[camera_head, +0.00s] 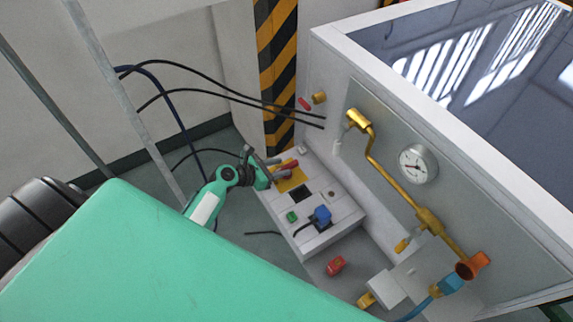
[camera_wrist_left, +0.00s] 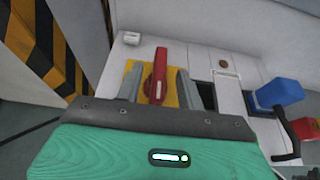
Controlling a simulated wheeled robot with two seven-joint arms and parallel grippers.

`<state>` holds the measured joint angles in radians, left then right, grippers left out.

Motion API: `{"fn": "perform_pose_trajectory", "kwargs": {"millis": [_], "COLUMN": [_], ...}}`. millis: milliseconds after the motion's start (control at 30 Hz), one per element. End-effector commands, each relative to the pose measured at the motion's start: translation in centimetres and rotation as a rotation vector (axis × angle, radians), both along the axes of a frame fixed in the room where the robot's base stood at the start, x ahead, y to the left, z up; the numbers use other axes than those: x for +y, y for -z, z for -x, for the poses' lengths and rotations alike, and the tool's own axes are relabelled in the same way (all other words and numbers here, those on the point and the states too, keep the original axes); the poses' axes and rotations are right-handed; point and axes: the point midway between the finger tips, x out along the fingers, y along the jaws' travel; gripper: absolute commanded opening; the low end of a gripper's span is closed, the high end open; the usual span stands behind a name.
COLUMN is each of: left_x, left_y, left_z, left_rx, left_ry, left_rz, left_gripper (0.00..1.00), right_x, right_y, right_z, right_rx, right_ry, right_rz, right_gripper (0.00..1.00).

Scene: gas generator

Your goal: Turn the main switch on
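The main switch is a red rotary handle (camera_wrist_left: 157,78) on a yellow plate (camera_wrist_left: 133,68), set in a light grey control panel (camera_wrist_left: 205,62). In the left wrist view the handle stands upright in the picture between my left gripper's fingers (camera_wrist_left: 157,86), with gaps visible on both sides. In the head view the red handle (camera_head: 289,166) sits at the panel's far end, partly covered by the fingers. My left gripper (camera_head: 268,163) is open around the handle and does not visibly touch it. My right gripper is not in view.
A blue plug (camera_head: 322,215) and a green button (camera_head: 292,216) sit on the same panel. A large cabinet with brass pipe (camera_head: 385,175) and gauge (camera_head: 418,165) rises at right. Black cables (camera_head: 225,92) hang behind my left arm. A striped post (camera_head: 277,70) stands behind.

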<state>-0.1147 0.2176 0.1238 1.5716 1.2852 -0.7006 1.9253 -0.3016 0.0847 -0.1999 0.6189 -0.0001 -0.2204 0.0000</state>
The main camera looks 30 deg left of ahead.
Motion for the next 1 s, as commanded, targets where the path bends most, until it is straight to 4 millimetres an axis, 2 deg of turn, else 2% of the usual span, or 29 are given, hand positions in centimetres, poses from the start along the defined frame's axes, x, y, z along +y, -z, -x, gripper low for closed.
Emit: {"fn": "perform_pose_trajectory", "kwargs": {"millis": [100,233,600,667,800,1000], "left_x": [-0.9,-1.4,-1.7,-1.7,-1.6,-1.6], "left_y": [0.6,1.1,1.3,1.3,1.3,1.3], "left_z": [-1.5,-2.4,-2.7,-2.7,-2.7,-2.7], "left_rx": [-0.002,-0.001,0.000,0.000,0.000,0.000], "left_ry": [0.001,0.000,0.000,0.000,0.000,0.001], "left_rz": [0.001,0.001,-0.001,-0.001,-0.001,0.000], "left_gripper": [0.38,0.38,0.38,0.28,0.01,0.00], "right_x": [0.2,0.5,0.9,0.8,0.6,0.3], "right_y": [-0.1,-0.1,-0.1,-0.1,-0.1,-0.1], "right_z": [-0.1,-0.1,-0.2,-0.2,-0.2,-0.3], "right_rx": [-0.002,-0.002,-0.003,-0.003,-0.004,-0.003], "right_ry": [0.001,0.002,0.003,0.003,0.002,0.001], "right_rz": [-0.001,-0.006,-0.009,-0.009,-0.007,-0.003], "right_gripper": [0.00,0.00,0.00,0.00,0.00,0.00]}}
